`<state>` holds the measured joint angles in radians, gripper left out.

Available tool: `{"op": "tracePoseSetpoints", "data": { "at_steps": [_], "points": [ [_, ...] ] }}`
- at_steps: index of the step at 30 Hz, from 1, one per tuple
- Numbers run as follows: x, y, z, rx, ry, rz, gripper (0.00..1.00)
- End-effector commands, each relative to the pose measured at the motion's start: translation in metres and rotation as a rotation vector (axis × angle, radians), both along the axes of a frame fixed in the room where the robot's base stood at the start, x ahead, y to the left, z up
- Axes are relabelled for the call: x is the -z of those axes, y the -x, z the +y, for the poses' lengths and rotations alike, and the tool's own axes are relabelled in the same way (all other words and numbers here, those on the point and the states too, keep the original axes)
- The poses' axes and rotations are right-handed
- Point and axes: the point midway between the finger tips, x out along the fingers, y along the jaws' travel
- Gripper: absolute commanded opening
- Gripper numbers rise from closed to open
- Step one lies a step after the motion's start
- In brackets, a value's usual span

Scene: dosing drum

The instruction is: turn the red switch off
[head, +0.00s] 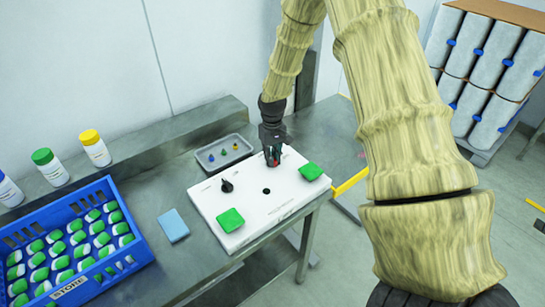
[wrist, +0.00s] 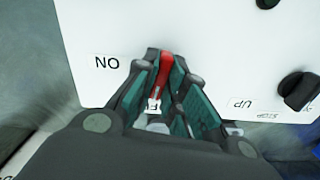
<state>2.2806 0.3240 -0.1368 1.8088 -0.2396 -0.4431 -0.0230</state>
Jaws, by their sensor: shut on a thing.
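The red switch (wrist: 164,72) is a narrow red lever on the white panel (head: 288,205). In the wrist view it stands between the teal pads of my gripper (wrist: 166,60), which is shut on it. The upside-down ON label (wrist: 107,62) is left of the fingers, and another label, showing an F (wrist: 153,105), is partly hidden between them. In the head view my gripper (head: 272,151) reaches down to the panel's far edge, with a little of the red switch (head: 272,160) visible. I cannot tell the lever's exact position.
The panel also has a black knob (head: 226,186), a black round spot (head: 266,191) and two green pads (head: 230,220). A grey tray (head: 203,164) with small coloured pieces lies behind. A blue sponge (head: 173,226), a blue crate (head: 128,225) and several bottles (head: 95,148) are left.

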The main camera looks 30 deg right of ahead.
Motion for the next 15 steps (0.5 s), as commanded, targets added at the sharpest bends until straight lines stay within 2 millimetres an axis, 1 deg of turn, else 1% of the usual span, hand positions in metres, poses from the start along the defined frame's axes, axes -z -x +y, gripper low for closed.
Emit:
{"op": "tracePoseSetpoints", "data": {
  "at_steps": [6,15],
  "points": [
    [0.0000,0.0005,-0.0004,-0.114,0.000,0.001,0.00],
    [0.0000,0.0007,-0.0010,-0.183,0.001,0.001,0.00]
  ]
}}
